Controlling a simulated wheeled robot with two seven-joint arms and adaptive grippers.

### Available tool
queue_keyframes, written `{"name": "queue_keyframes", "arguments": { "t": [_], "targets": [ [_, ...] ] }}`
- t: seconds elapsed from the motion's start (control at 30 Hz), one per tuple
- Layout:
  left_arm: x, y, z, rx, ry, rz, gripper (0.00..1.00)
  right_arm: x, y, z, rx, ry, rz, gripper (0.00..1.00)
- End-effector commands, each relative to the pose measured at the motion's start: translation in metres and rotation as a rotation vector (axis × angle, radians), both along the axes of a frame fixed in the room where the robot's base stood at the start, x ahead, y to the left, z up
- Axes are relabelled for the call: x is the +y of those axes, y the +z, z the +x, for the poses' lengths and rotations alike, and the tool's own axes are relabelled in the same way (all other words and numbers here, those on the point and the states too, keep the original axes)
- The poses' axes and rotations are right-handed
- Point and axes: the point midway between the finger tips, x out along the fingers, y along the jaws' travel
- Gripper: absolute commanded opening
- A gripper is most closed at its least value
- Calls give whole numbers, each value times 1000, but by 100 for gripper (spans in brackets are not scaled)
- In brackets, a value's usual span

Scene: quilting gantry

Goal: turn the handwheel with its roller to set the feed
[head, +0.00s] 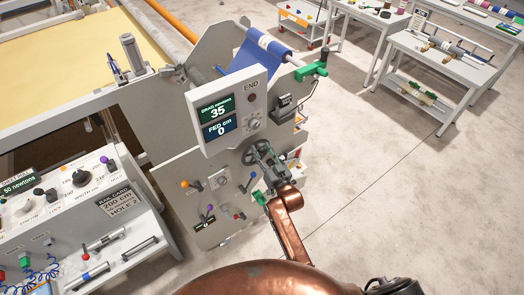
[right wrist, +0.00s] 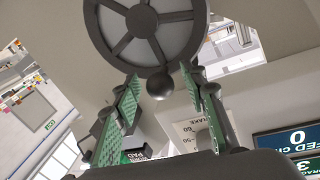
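The grey spoked handwheel (head: 258,149) is on the pale end plate, below the display box. It also fills the top of the right wrist view (right wrist: 150,28). A dark round knob (right wrist: 160,86) shows at its near rim. My right gripper (right wrist: 159,78) is open, with one green-padded finger on each side of the knob and small gaps visible. In the head view the right gripper (head: 270,172) is at the wheel's lower right, partly hiding it. The display (head: 219,117) reads drag 35 newtons, feed 0 cm. My left gripper is not in view.
A control console (head: 75,210) stands at lower left. Open floor (head: 385,185) lies to the right.

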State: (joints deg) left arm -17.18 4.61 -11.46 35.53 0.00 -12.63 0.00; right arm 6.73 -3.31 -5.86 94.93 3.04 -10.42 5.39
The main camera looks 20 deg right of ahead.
Motion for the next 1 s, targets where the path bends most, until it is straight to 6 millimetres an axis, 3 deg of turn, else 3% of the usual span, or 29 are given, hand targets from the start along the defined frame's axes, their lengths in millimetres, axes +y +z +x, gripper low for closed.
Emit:
{"name": "queue_keyframes", "arguments": {
  "t": [0.07,0.63,1.0],
  "targets": [
    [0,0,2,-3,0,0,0,0,0,0,0,0,0,39],
    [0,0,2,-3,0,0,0,0,0,0,1,0,0,0],
    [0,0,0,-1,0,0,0,0,0,0,1,0,0,0]
  ]
}}
